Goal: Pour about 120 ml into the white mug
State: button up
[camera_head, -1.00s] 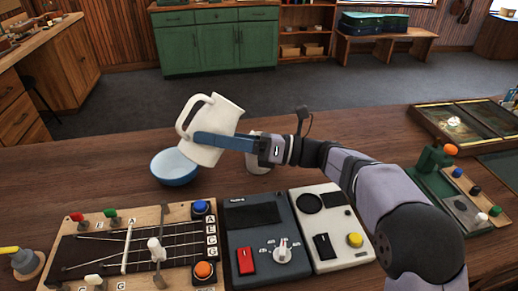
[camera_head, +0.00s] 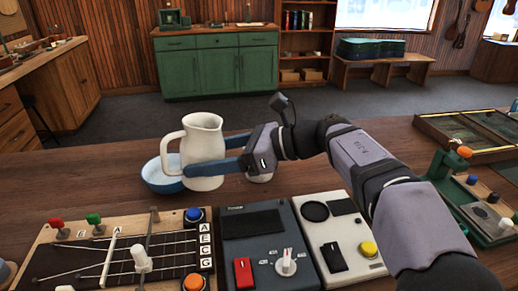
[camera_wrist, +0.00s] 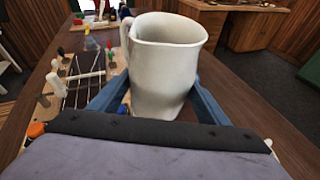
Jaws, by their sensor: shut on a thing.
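A white pitcher (camera_head: 203,140) with a handle on its left stands upright between the blue fingers of my gripper (camera_head: 205,162), which is shut on it. I cannot tell whether its base touches the table. In the wrist view the pitcher (camera_wrist: 163,75) shows its open mouth and pale inner wall; no liquid can be made out. A small white vessel, likely the white mug (camera_head: 262,177), stands just right of the pitcher, mostly hidden behind my gripper. A blue bowl with a pale inside (camera_head: 157,178) sits left of the pitcher, partly covered by it.
The wooden table (camera_head: 95,180) is clear at the left and back. In front lie a stringed fretboard panel (camera_head: 130,255), a dark box with a red switch (camera_head: 262,245) and a pale box with a yellow button (camera_head: 340,235). A green device (camera_head: 445,185) and framed tray (camera_head: 470,135) are right.

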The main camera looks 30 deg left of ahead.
jog(key=shift+r+n+t, duration=0.3)
jog(key=shift+r+t, duration=0.2)
jog(key=shift+w, duration=0.1)
dwell(2.6)
